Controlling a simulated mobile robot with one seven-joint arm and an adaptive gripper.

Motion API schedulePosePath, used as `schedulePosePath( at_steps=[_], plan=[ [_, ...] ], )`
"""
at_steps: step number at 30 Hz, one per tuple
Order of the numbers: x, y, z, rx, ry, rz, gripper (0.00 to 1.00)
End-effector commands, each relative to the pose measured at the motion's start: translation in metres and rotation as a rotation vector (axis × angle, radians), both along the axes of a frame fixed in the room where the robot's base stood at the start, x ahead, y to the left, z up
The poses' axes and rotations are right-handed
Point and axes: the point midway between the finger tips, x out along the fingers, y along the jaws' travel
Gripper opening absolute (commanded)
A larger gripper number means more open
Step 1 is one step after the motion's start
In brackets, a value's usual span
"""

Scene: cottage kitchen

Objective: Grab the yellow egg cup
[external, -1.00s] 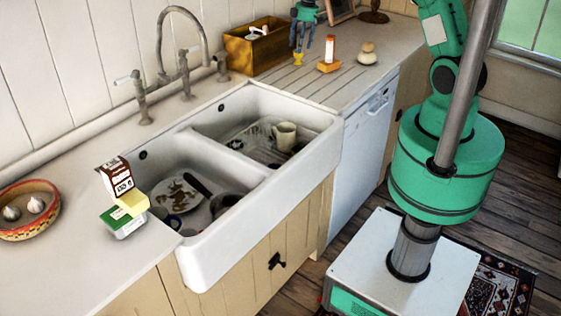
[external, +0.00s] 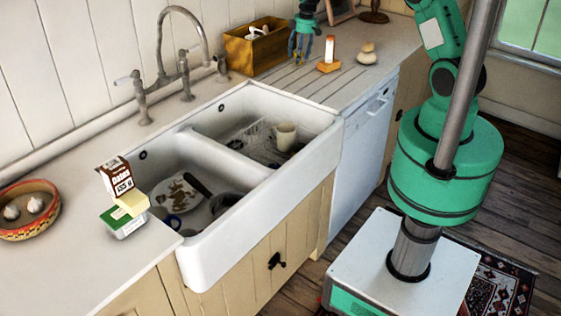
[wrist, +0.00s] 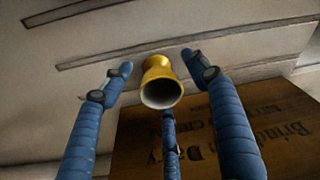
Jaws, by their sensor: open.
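The yellow egg cup (wrist: 160,80) is in the middle of the wrist view, with its open mouth facing the camera. It stands on the pale grooved worktop. My gripper (wrist: 158,75) has three blue fingers spread apart around the cup: one at the left, one at the right and one below it in the picture. I see gaps between the left and right fingertips and the cup. In the external view my gripper (external: 299,58) is low over the drainer, right of the wooden box, and the fingers hide the egg cup.
The wooden box (external: 258,50) stands close beside my gripper and also shows in the wrist view (wrist: 270,135). An orange block (external: 328,67) bearing a small white and orange item (external: 329,48) is just to the right. Stacked rounded items (external: 367,54) are further right. The sink (external: 262,180) lies nearer.

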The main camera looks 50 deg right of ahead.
Motion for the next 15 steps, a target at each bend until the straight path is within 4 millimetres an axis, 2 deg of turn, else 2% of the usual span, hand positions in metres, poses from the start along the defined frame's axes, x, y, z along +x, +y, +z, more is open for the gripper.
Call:
schedulePosePath(
  at_steps=[14,15],
  plan=[
    [0.0002,-0.0001,0.0008,0.000,0.000,0.000,0.60],
    [0.0002,-0.0001,0.0008,0.000,0.000,0.000,0.56]
  ],
)
